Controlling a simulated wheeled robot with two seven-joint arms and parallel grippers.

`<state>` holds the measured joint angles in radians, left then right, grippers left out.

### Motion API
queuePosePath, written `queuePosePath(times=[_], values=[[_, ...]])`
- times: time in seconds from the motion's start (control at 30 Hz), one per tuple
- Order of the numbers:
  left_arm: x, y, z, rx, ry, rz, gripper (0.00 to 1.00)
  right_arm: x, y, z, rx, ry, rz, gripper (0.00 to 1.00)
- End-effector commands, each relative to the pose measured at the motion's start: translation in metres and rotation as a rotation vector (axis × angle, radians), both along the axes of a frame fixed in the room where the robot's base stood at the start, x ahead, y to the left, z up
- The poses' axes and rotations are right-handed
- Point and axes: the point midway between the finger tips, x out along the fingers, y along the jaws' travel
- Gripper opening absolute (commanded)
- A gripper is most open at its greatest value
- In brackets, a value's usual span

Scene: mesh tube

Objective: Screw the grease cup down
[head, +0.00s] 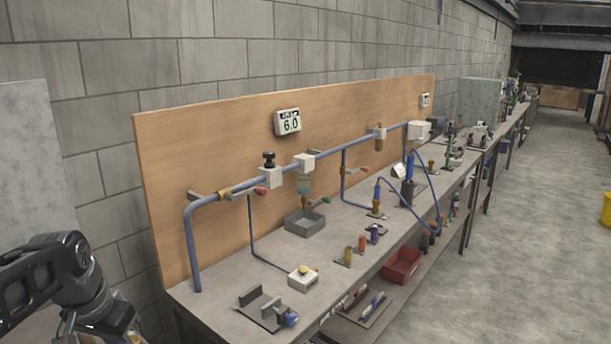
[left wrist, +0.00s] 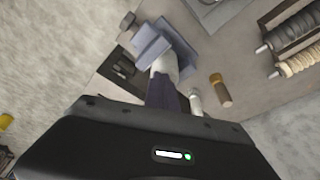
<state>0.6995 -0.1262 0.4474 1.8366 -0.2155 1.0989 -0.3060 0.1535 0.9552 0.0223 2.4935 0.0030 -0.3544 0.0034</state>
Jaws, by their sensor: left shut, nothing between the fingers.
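I cannot tell for certain which part is the grease cup. A small upright brass-coloured fitting (head: 380,133) sits on the blue pipe (head: 335,150) toward the right part of the wooden board. A short yellow-brass cylinder (head: 348,253) stands near the bench front. My left arm (head: 70,275) is at the lower left of the head view, well apart from both, and its fingertips are not clear there. In the left wrist view my left gripper (left wrist: 165,85) is shut and empty, over a bench area with tools. My right gripper is not in view.
The bench (head: 225,290) carries a vise-like fixture (head: 268,308), a small box with a yellow button (head: 303,278), a grey tray (head: 305,223) and several small cylinders. A red bin (head: 402,265) is below the bench edge.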

Motion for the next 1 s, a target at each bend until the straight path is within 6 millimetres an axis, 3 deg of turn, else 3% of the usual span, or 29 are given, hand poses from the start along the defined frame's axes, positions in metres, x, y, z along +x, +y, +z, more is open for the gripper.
queuePosePath(times=[1.0], values=[[0.0066, 0.0020, 0.0000, -0.001, 0.000, -0.001, 0.00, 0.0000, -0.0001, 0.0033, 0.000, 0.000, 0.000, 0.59]])
